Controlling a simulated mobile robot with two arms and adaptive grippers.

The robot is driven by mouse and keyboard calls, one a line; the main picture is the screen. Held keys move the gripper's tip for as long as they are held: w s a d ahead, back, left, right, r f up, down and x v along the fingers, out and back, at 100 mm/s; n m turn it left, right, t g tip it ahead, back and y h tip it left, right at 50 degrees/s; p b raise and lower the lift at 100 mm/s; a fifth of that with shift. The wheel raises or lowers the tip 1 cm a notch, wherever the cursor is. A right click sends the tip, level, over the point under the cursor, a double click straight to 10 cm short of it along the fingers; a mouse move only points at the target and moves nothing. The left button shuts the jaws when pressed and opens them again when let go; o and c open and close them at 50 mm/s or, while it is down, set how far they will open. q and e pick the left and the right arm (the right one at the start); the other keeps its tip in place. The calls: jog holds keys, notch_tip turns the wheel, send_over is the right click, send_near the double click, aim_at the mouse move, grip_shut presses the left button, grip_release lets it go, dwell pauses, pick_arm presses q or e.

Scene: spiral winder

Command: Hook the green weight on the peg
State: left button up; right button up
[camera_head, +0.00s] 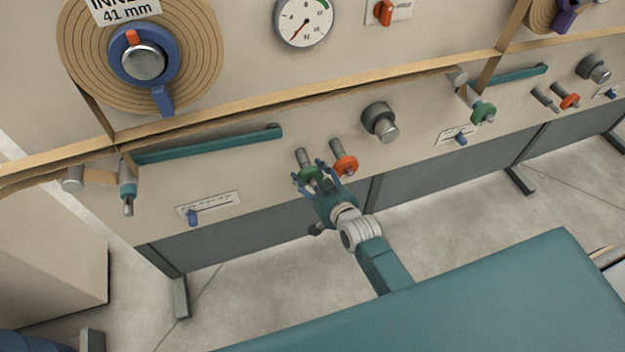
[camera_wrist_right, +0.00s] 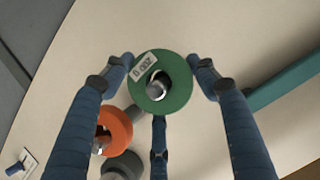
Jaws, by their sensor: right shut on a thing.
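The green weight (camera_head: 312,173) is a disc with a central hole and a white label. It sits at a short grey storage peg (camera_head: 301,156) on the beige machine front. My right gripper (camera_head: 318,172) is shut on its rim. In the right wrist view the green weight (camera_wrist_right: 178,98) lies between the fingers of the gripper (camera_wrist_right: 163,75), and a metal peg end (camera_wrist_right: 158,88) shows in its hole. A bare metal peg (camera_head: 128,208) hangs from a teal holder on the left, below the paper web. My left gripper is not in view.
An orange weight (camera_head: 346,165) on its own peg stands close to the right of the green one. A teal surface (camera_head: 470,305) lies in the foreground.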

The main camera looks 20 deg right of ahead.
jog(key=o, duration=2)
jog(key=shift+s+r, duration=0.1)
jog(key=shift+s, duration=0.2)
jog(key=v, duration=1.1)
jog(key=s+f+n+g, duration=0.15)
jog(key=s+f, duration=0.25)
jog(key=f, duration=0.5)
jog(key=s+f+g, duration=0.2)
jog(key=s+f, duration=0.2)
jog(key=f, duration=0.4)
jog(key=s+f+n+g, duration=0.15)
jog(key=s+f, duration=0.25)
jog(key=f, duration=0.5)
jog(key=s+d+f+g, duration=0.1)
jog(key=s+f+g, duration=0.1)
jog(key=s+f, duration=0.3)
jog(key=s+d+f+n+g+h, duration=0.1)
jog(key=s+f, duration=0.5)
jog(key=s, duration=0.8)
jog(key=s+d+f+g, duration=0.3)
jog(key=s+f+g, duration=0.1)
jog(key=s, duration=0.5)
jog(key=shift+s+f+n+h, duration=0.2)
jog(key=shift+f+n+h, duration=0.2)
jog(key=shift+f, duration=0.45)
